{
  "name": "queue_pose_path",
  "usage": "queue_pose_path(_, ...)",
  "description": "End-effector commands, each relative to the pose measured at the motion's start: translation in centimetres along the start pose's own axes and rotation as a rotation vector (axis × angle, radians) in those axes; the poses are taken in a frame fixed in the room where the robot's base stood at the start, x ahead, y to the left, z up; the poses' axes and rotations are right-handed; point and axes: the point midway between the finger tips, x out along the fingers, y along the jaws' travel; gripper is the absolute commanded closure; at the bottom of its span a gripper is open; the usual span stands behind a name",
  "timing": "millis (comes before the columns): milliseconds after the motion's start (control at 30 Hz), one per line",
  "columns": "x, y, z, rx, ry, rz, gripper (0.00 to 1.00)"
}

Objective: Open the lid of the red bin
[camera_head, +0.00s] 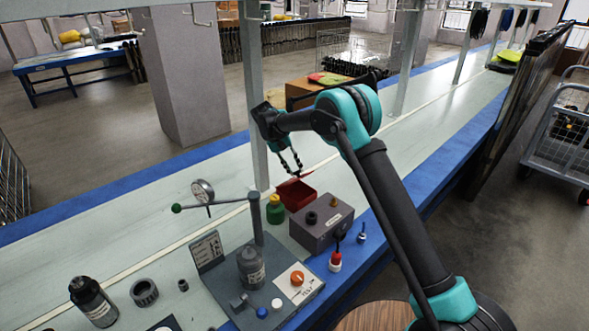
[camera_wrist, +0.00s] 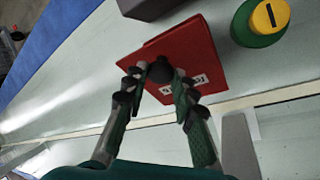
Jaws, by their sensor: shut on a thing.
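The red bin (camera_head: 300,199) stands on the bench behind the grey box. Its red lid (camera_wrist: 193,42) has a black knob (camera_wrist: 160,68) and a small white label, and fills the middle of the wrist view. My gripper (camera_head: 293,172) is above the bin in the head view. In the wrist view my gripper's fingers (camera_wrist: 157,88) are shut around the knob. In the head view the lid looks tilted at the bin's top, and a darker red area shows beneath it; the exact gap is too small to tell.
A green bottle with a yellow cap (camera_wrist: 264,20) stands close beside the bin. A grey box (camera_head: 321,224) is in front of it. A grey shelf post (camera_head: 255,110) rises just left of my gripper. A test stand (camera_head: 255,270) stands nearer.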

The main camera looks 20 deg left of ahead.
Motion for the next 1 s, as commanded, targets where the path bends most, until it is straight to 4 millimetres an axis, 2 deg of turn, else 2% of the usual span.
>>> queue_pose_path(67, 0.0, 0.0, 0.0, 0.000, 0.000, -0.001, 1.00)
queue_pose_path(100, 0.0, 0.0, 0.0, 0.000, 0.001, -0.001, 0.71)
queue_pose_path(267, 0.0, 0.0, 0.0, 0.000, 0.001, -0.001, 0.53)
queue_pose_path(533, 0.0, 0.0, 0.0, 0.000, 0.001, -0.001, 0.53)
queue_pose_path(667, -0.8, 0.4, 0.1, 0.000, 0.001, -0.001, 0.53)
queue_pose_path(1000, -6.0, 3.0, 0.8, 0.000, 0.001, -0.001, 0.53)
